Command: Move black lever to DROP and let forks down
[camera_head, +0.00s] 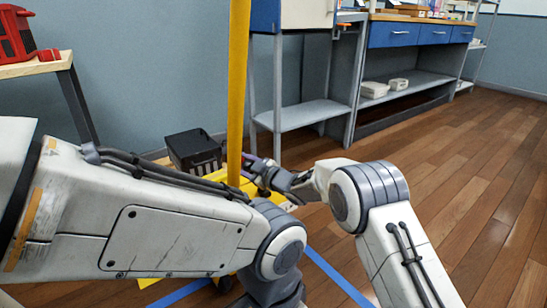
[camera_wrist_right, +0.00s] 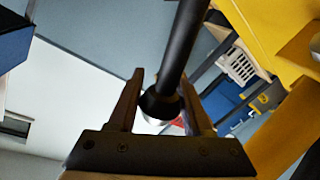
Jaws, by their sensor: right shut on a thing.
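The black lever (camera_wrist_right: 182,45) runs down between the two fingers of my right gripper (camera_wrist_right: 161,95) in the right wrist view. The gripper is shut on it, near a dark rounded end with a pale tip. In the head view my right gripper (camera_head: 264,175) is small and dark, just right of the yellow post (camera_head: 238,85). The lever cannot be made out clearly there, and the DROP marking is not visible. Yellow parts near the floor lie behind my arms; the forks cannot be told apart. My left arm crosses the lower left, and its gripper is out of view.
A black crate (camera_head: 194,150) sits low behind the post. A wooden-topped table (camera_head: 36,67) with a red case (camera_head: 16,36) stands at left. A grey shelf unit (camera_head: 302,115) and blue-drawer bench (camera_head: 392,34) line the wall. The wooden floor at right is clear.

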